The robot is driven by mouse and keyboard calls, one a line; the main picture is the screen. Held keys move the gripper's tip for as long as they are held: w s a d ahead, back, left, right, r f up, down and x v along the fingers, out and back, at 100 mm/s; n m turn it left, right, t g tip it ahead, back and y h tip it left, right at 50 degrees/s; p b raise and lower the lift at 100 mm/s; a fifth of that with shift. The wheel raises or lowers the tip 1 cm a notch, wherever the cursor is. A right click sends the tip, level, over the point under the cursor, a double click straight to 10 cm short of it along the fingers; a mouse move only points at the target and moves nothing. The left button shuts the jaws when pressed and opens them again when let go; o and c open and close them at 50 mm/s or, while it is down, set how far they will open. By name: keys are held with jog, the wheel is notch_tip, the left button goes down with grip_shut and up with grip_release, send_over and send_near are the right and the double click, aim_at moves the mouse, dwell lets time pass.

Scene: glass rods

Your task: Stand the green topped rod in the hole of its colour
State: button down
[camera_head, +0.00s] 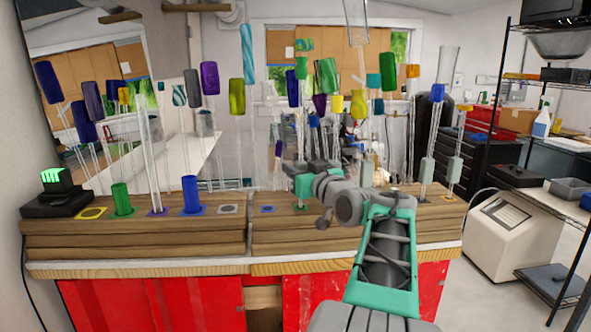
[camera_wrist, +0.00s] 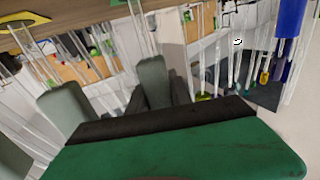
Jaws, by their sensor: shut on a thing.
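In the head view, a clear rod with a green top (camera_head: 302,68) stands roughly upright above the green-marked hole plate (camera_head: 302,208). My gripper (camera_head: 303,170) is at its lower part, just above the plate. In the wrist view, my gripper's dark fingers (camera_wrist: 160,98) are shut on the grey block (camera_wrist: 152,76) of this rod. The rod's clear shaft (camera_wrist: 138,28) runs up the picture to the green plate (camera_wrist: 117,2) at the top edge. The foot is cut off there, so I cannot tell whether it is in the hole or just above.
Another grey block (camera_wrist: 66,108) on a rod by a yellow plate (camera_wrist: 22,34) is close beside my fingers. A blue cylinder (camera_head: 191,194) and a green cylinder (camera_head: 121,199) stand at left on the wooden bench (camera_head: 150,245).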

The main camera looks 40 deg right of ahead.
jog(key=shift+f, duration=0.2)
jog(key=c, duration=1.1)
grip_release()
